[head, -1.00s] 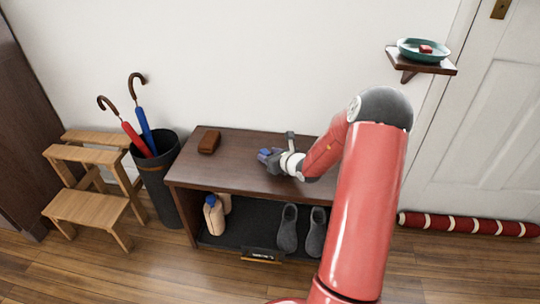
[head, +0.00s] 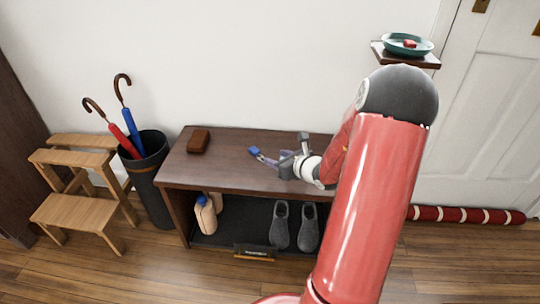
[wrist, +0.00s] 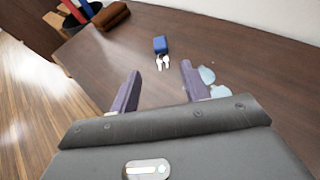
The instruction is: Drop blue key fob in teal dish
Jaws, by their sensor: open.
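The blue key fob (head: 254,150) lies on the dark wooden bench top, with small silver keys (wrist: 162,62) attached. In the wrist view the fob (wrist: 160,45) lies beyond my fingertips, roughly in line with the gap between them. My gripper (wrist: 160,70) is open and empty, low over the bench; it also shows in the head view (head: 269,160) just right of the fob. The teal dish (head: 389,43) stands on a small wall shelf at the upper right, with a red item (head: 409,43) in it.
The bench (head: 225,175) also holds a brown case (head: 198,140) at its left. Pale blue pieces (wrist: 207,75) lie beside my right finger. An umbrella bin (head: 146,178) and step stool (head: 75,212) stand left. The wall shelf (head: 425,62) juts out near the door (head: 490,120).

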